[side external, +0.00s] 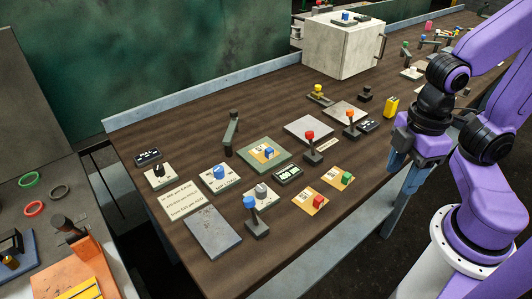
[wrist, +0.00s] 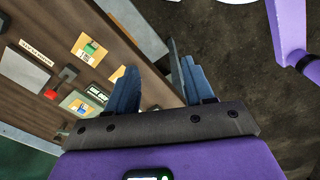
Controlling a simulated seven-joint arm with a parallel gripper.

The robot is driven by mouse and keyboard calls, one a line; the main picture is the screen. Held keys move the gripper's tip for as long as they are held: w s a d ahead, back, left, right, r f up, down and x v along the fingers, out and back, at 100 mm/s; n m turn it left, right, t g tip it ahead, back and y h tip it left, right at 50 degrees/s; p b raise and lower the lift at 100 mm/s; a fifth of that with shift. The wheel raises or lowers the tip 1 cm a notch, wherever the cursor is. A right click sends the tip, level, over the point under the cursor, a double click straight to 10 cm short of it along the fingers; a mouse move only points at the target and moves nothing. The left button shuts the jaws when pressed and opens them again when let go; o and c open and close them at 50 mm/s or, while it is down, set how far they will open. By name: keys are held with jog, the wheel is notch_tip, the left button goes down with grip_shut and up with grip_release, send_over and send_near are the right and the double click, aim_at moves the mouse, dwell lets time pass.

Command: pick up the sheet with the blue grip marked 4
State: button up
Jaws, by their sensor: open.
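Two sheets with blue grips lie on the brown table in the side view. One is a pale sheet (side external: 211,184) with a blue grip (side external: 219,172). The other is a yellow sheet (side external: 258,155) with a blue grip (side external: 269,152), lying on a green square plate (side external: 245,163). The marks on both grips are too small to read, so I cannot tell which is marked 4. My gripper (side external: 404,168) is at the table's right edge, far from both sheets. In the wrist view my gripper (wrist: 156,78) is open and empty.
Yellow sheets with a red grip (side external: 318,202) and a green grip (side external: 347,177) lie nearer my gripper. Upright levers with red (side external: 310,135), orange (side external: 349,114) and blue (side external: 249,202) knobs stand around. A dark post (side external: 231,135) rises behind. A white box (side external: 340,50) stands at the back.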

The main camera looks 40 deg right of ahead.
dwell(0.4)
jog(key=w+d+f+n+t+h, duration=0.3)
jog(key=w+d+n+h, duration=0.1)
jog(key=w+d+h, duration=0.15)
jog(key=n+t+y, duration=0.5)
jog(key=n+t, duration=0.5)
jog(key=n, duration=0.9)
send_near(269, 149)
jog(key=x, duration=0.2)
jog(key=f+x, duration=0.1)
jog(key=x, duration=0.2)
jog(key=shift+s+d+r, duration=0.1)
jog(key=shift+s+d, duration=0.05)
jog(key=shift+s, duration=0.05)
jog(key=shift+r+x, duration=0.2)
jog(key=shift+x, duration=1.25)
jog(key=shift+r+x, duration=0.15)
jog(key=shift+x, duration=1.3)
jog(key=shift+w, duration=0.15)
grip_shut()
